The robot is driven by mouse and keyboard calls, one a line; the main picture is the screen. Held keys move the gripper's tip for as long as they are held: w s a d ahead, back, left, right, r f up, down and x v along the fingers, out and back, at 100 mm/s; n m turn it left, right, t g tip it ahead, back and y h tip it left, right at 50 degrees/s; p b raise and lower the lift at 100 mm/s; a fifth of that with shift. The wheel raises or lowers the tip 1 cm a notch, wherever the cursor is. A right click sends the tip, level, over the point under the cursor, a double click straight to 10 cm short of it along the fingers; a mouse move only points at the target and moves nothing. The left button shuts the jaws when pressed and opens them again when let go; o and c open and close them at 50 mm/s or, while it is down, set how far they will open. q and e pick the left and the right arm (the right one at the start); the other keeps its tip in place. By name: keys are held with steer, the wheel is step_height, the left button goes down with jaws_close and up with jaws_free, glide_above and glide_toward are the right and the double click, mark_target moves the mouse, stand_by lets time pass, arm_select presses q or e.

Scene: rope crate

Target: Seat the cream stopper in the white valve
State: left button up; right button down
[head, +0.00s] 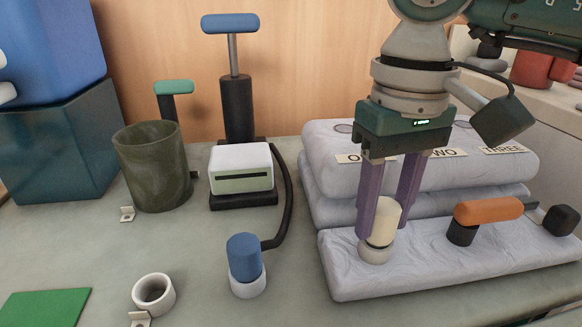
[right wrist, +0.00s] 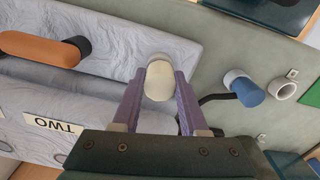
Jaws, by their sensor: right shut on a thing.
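The cream stopper (head: 386,218) is upright between the purple fingers of my right gripper (head: 391,225), which is shut on it. It also shows between the fingers in the right wrist view (right wrist: 159,83). Directly below it is a pale round collar (head: 375,251) at the left end of the lowest marbled step; I cannot tell whether the stopper is seated in it or just above. An open white ring (head: 154,293) stands empty at the front left. I cannot tell which white round part is the valve. My left gripper is not in view.
A blue cap in a white base (head: 248,284) stands left of the marbled steps (head: 470,262), with a black hose behind it. An orange-handled part (head: 487,210) lies right of the gripper. A green cup (head: 151,168), white box (head: 240,168) and blue-handled pump (head: 237,105) stand behind.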

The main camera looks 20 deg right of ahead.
mark_target(386, 206)
steer(key=shift+f+b, duration=0.3)
steer(key=shift+f, duration=0.05)
stand_by(0.3)
steer(key=shift+c, duration=1.8)
jaws_free()
step_height(386, 206, up, 10)
steer(key=shift+p, duration=0.9)
